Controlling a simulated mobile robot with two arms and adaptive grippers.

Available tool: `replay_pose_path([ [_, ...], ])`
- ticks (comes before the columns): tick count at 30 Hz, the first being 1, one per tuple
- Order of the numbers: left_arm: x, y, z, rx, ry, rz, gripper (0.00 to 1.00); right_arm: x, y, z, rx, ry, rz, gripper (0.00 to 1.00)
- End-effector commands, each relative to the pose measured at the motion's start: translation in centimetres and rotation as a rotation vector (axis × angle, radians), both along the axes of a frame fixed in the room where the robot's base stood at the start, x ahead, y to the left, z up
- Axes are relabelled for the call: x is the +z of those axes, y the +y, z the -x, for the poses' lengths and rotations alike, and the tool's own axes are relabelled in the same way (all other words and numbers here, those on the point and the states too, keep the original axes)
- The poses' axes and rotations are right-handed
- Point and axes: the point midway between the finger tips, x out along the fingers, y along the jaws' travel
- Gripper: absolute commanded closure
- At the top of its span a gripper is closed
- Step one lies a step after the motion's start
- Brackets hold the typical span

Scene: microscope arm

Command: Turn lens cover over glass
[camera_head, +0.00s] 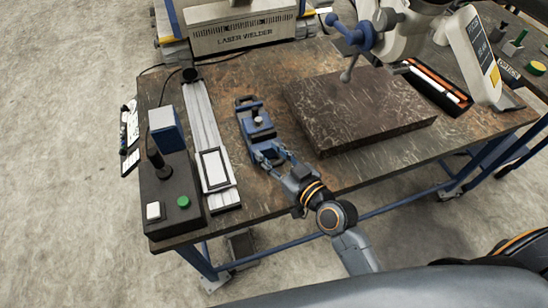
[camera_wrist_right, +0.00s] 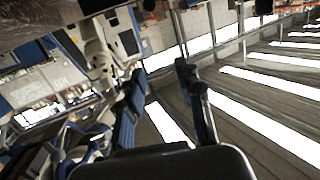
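A white microscope (camera_head: 400,38) with blue knobs (camera_head: 366,36) hangs over the back right of the workbench. A lens cover and a glass cannot be made out for certain on it. My right gripper (camera_head: 268,153) is low over the bench, left of the microscope and well apart from it. It is beside the near end of a blue vise (camera_head: 256,122); whether they touch cannot be told. In the right wrist view its two fingers (camera_wrist_right: 161,75) stand apart with nothing between them. My left gripper is not in view.
A dark stone slab (camera_head: 360,105) lies below the microscope. A black box (camera_head: 170,200) with buttons and a metal rail (camera_head: 203,120) stand at the left. An orange-edged tray (camera_head: 438,86) is at the right. The laser welder (camera_head: 245,35) is behind the bench (camera_head: 270,195).

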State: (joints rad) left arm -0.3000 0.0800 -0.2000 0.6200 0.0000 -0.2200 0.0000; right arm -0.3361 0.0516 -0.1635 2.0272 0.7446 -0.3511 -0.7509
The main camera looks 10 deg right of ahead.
Motion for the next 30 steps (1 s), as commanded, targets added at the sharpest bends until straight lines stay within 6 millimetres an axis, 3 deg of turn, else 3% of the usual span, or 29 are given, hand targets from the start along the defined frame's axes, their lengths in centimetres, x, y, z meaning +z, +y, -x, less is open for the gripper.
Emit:
replay_pose_path([
  [6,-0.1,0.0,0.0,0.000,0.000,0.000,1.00,-1.2,0.2,0.6,0.018,0.047,0.013,0.64],
  [23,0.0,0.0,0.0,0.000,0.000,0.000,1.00,-1.3,0.3,0.7,0.021,0.052,0.016,0.64],
  [26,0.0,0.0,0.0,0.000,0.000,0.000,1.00,-1.9,0.5,1.6,0.047,0.095,0.032,0.64],
  [30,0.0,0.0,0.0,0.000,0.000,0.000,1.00,-4.0,0.6,5.1,0.108,0.280,0.102,0.64],
])
